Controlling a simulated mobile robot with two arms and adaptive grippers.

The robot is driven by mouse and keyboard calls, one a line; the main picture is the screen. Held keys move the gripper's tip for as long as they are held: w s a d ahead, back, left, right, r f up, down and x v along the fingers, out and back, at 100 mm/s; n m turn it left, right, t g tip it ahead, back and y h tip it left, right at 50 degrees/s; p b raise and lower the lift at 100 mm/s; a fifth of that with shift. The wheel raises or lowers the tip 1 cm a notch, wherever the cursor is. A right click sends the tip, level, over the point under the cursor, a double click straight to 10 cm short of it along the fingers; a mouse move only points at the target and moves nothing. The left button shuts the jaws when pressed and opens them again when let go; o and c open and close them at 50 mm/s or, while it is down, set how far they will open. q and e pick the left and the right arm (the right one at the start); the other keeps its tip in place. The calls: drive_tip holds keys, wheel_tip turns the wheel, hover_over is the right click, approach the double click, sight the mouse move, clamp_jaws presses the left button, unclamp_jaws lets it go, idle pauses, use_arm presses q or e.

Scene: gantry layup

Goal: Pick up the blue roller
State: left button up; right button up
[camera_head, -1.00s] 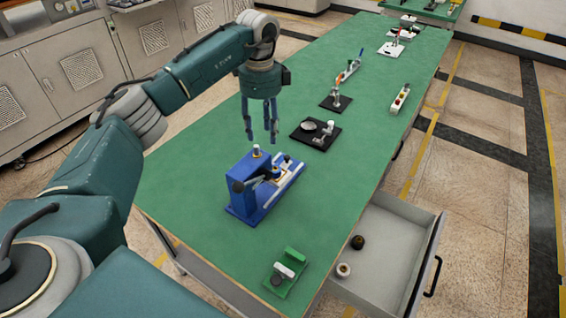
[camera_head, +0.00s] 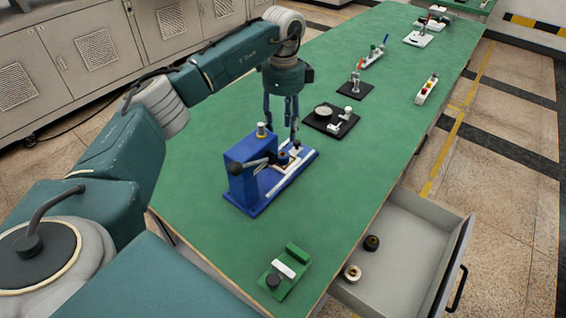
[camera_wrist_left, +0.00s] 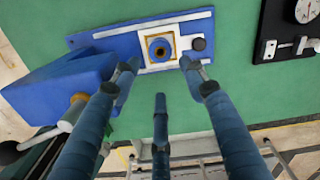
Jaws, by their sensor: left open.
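A blue ring-shaped part, which looks like the blue roller (camera_wrist_left: 160,49), sits in a square tan-edged seat on the blue fixture (camera_wrist_left: 112,39). In the head view the fixture (camera_head: 240,187) stands on the green table, and the roller is small and partly hard to make out there. My left gripper (camera_head: 280,128) points down, open and empty, just above the fixture's seat end. In the left wrist view its fingers (camera_wrist_left: 158,76) are spread, with the roller beyond the gap between the two upper fingertips. They appear apart from it. My right gripper is in neither view.
The fixture's tall blue block with a black-knobbed lever (camera_head: 241,168) stands beside the seat. A black-based dial gauge stand (camera_head: 331,120) is close behind. A green block fixture (camera_head: 285,273) is at the front edge, near an open drawer (camera_head: 402,262) holding two small parts.

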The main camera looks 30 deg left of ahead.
sight(283, 154)
use_arm(q)
wheel_tip(283, 154, down, 4)
drive_tip(key=shift+s+r+p, duration=0.1)
drive_tip(key=shift+p, duration=0.3)
drive_tip(key=f+p, duration=0.1)
drive_tip(key=f, duration=0.5)
drive_tip(key=shift+w+a+f+p, duration=0.2)
drive_tip(key=shift+f+p, duration=0.05)
drive_tip(key=shift+p, duration=0.15)
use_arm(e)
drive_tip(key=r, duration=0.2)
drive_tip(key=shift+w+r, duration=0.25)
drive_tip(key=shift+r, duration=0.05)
use_arm(q)
drive_tip(key=shift+c, duration=0.3)
drive_tip(key=c, duration=0.9)
